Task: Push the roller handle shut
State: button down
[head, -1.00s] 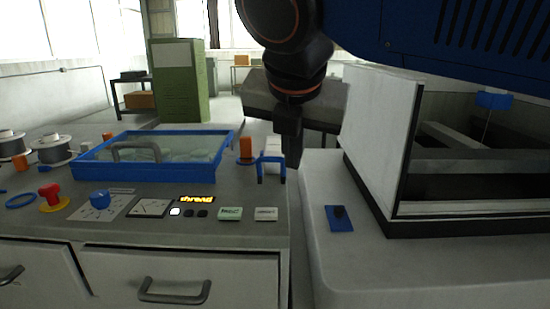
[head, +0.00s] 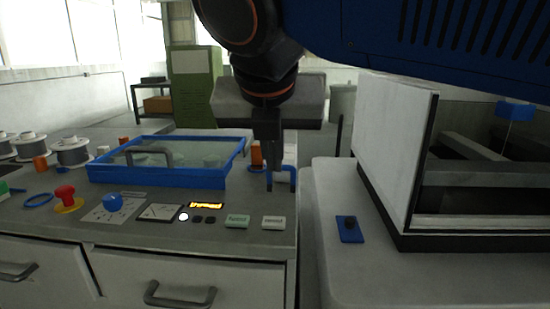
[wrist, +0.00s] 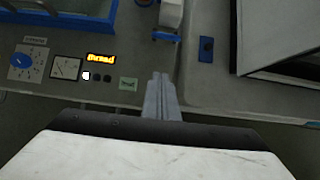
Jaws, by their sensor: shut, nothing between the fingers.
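The roller handle looks to be the blue bent bar (head: 291,172) at the right end of the control bench, beside a pale block (head: 282,177). In the head view my gripper (head: 269,188) points down, shut and empty, and covers part of the handle. I cannot tell from that view whether they touch. In the wrist view the blue bar (wrist: 165,37) shows at the foot of the pale block (wrist: 171,14). My closed fingertips (wrist: 160,76) are below it in the picture, with a visible gap.
A blue-framed glass lid (head: 165,180) lies left of the handle, with an orange cylinder (head: 256,155) nearby. The panel has a red knob (head: 65,192), a blue dial (head: 113,202) and a lit display (head: 206,206). A white-walled tank (head: 393,145) stands right, across a narrow gap.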

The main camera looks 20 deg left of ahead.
jog(key=x, duration=0.8)
jog(key=shift+w+f, duration=0.1)
jog(key=shift+f, duration=0.1)
jog(key=w, duration=0.1)
jog(key=w+r, duration=0.1)
jog(key=shift+w+a, duration=0.35)
jog(key=shift+a, duration=0.05)
jog(key=shift+w+a+r, duration=0.1)
jog(key=shift+w+r, duration=0.15)
jog(key=shift+w, duration=0.25)
jog(key=shift+w, duration=0.1)
